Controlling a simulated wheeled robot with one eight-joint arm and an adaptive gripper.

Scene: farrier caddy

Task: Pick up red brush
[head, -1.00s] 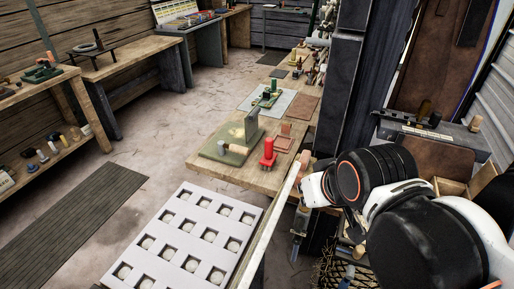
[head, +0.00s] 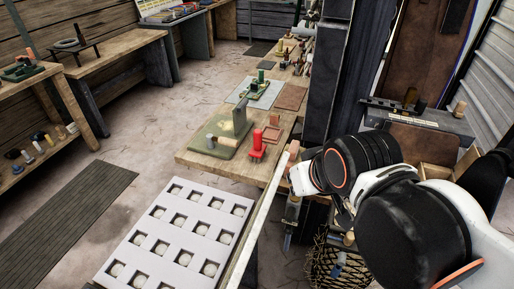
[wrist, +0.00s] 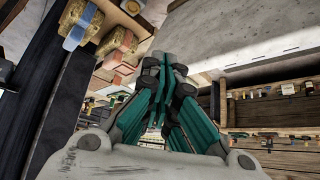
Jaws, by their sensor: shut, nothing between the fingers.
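In the wrist view my gripper (wrist: 170,68) has teal fingers with grey joints. The fingers are together with nothing between them. At the upper left of that view are brush-like blocks with straw-coloured bristles. In the head view my arm hides the gripper. A bright red upright object (head: 257,146) stands on the workbench; I cannot tell whether it is a brush.
The wooden workbench (head: 205,163) holds a green board, mats and several tools. A white tray (head: 150,214) with round pieces in square holes lies in front. A dark post (head: 322,80) stands near my arm. A net basket (head: 325,265) hangs below.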

